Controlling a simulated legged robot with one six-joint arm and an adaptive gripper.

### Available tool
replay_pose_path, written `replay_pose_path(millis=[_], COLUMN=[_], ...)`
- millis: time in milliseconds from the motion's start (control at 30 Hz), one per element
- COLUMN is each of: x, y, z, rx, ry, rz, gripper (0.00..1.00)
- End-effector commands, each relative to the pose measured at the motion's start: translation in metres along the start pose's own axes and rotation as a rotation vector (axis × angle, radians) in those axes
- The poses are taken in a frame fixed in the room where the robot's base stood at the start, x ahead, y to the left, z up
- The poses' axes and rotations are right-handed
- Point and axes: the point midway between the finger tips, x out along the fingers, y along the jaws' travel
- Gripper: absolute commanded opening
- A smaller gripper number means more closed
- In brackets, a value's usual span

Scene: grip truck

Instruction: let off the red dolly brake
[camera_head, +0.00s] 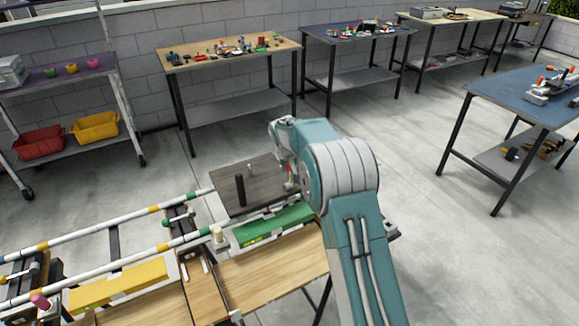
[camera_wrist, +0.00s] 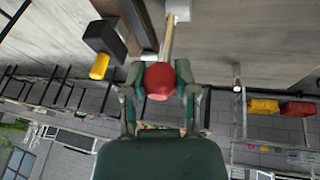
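A round red knob (camera_wrist: 159,81) sits at the end of a pale rod (camera_wrist: 168,38) in the wrist view. My gripper (camera_wrist: 160,76) has one finger on each side of the knob, close against it, and appears shut on it. In the head view my gripper (camera_head: 289,172) points down at the right edge of a dark flat platform (camera_head: 258,182) on rails, and my arm hides part of that edge. A black upright post (camera_head: 240,190) stands on the platform. The knob cannot be told clearly in the head view.
White rails (camera_head: 110,268) with coloured bands run left over a wooden bench (camera_head: 265,272). A green block (camera_head: 273,226) and a yellow block (camera_head: 118,285) lie beside them. A black block with a yellow end (camera_wrist: 99,66) is left of the knob. Other tables stand farther back; floor between is clear.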

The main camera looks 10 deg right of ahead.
Motion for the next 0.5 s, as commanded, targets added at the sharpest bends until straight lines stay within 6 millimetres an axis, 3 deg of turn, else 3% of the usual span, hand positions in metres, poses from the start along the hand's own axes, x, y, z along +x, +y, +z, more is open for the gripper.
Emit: replay_pose_path(millis=[33, 100, 500], x=[-0.0021, -0.0021, -0.0038], y=[-0.0007, -0.0007, -0.0001], z=[-0.0038, -0.0036, -0.0019], rx=[0.000, 0.000, 0.000], ry=[0.012, 0.012, 0.008], rz=[-0.001, 0.000, 0.000], gripper=[0.51, 0.73, 0.73])
